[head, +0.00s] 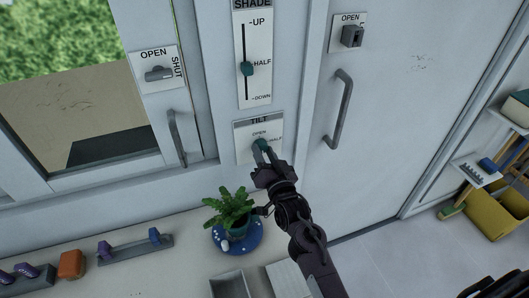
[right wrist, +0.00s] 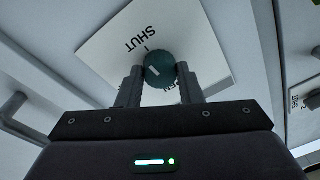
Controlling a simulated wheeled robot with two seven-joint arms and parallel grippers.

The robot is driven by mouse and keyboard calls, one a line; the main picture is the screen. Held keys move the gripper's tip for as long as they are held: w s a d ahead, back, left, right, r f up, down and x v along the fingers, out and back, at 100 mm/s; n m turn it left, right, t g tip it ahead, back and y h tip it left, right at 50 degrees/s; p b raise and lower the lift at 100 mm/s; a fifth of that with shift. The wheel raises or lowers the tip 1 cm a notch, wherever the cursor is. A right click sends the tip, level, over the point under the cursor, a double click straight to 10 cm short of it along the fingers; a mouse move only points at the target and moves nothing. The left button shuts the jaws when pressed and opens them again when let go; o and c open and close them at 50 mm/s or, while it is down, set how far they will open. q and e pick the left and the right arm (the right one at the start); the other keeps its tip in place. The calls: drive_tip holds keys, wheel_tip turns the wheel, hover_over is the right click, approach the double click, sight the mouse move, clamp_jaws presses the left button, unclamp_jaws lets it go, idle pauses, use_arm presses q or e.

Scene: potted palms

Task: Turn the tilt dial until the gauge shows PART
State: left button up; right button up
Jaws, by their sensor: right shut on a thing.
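The tilt dial (head: 263,144) is a dark teal round knob on a white TILT plate (head: 243,148) on the wall, below the SHADE slider. My right gripper (head: 263,152) is shut on the dial, one finger on each side. No gauge reading PART can be made out. My left gripper is not in view.
The SHADE slider (head: 246,69) stands at HALF above the plate. Bar handles flank it on the window (head: 177,138) and door (head: 338,110). Shelves stand at the right.

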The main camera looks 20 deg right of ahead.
drive_tip(key=shift+m, duration=0.6)
drive_tip(key=o, duration=1)
drive_tip(key=s, duration=0.2)
drive_tip(key=s+b, duration=0.1)
drive_tip(key=s, duration=0.2)
drive_tip(key=s+b, duration=0.1)
drive_tip(key=s, duration=0.1)
drive_tip(key=shift+s+d+f, duration=0.1)
drive_tip(key=shift+s+f, duration=0.25)
drive_tip(key=shift+s, duration=0.05)
